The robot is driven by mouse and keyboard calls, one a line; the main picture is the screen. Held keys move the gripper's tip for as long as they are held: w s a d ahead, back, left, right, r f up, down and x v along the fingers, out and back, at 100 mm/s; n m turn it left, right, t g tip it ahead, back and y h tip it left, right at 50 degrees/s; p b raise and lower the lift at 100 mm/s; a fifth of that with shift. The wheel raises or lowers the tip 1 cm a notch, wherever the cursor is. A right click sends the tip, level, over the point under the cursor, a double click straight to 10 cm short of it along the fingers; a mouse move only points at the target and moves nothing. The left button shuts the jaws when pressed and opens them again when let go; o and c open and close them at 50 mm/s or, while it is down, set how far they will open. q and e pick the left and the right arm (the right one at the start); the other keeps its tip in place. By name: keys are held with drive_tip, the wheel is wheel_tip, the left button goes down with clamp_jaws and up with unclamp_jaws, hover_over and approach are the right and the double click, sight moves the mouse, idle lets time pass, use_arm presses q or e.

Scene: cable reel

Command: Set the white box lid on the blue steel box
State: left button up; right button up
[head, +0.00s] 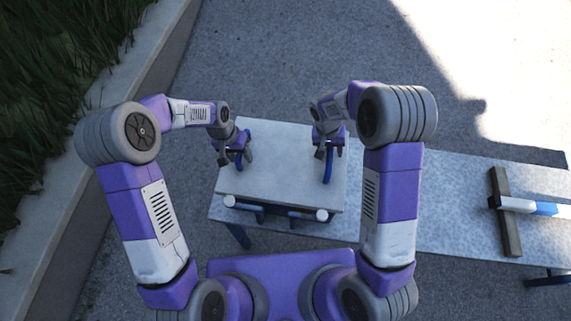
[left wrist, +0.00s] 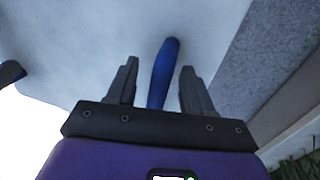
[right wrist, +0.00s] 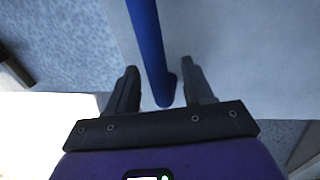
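The white box lid (head: 283,160) is a broad pale slab with two blue handles, one near each side. Its left handle (left wrist: 165,72) runs between the spread fingers of my left gripper (left wrist: 158,88), with gaps on both sides. Its right handle (right wrist: 150,50) runs between the spread fingers of my right gripper (right wrist: 160,88), also with gaps. Both grippers are open. In the head view the left gripper (head: 234,158) is at the lid's left part and the right gripper (head: 329,152) at its right part. Dark blue parts under the lid's near edge may be the blue steel box (head: 275,211), mostly hidden.
A speckled grey-blue table (head: 440,205) runs to the right, its middle clear. A low kerb (head: 75,220) and grass are at the left.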

drive_tip(key=shift+r, duration=0.15)
use_arm(q)
wheel_tip(320, 180, up, 12)
drive_tip(key=a, duration=0.2)
drive_tip(key=shift+w+a+f, duration=0.15)
drive_tip(key=shift+w, duration=0.1)
use_arm(e)
wheel_tip(320, 180, up, 12)
drive_tip(key=a, duration=0.2)
drive_tip(key=shift+w+a+f, duration=0.15)
drive_tip(key=shift+w+f, duration=0.1)
drive_tip(key=shift+f, duration=0.1)
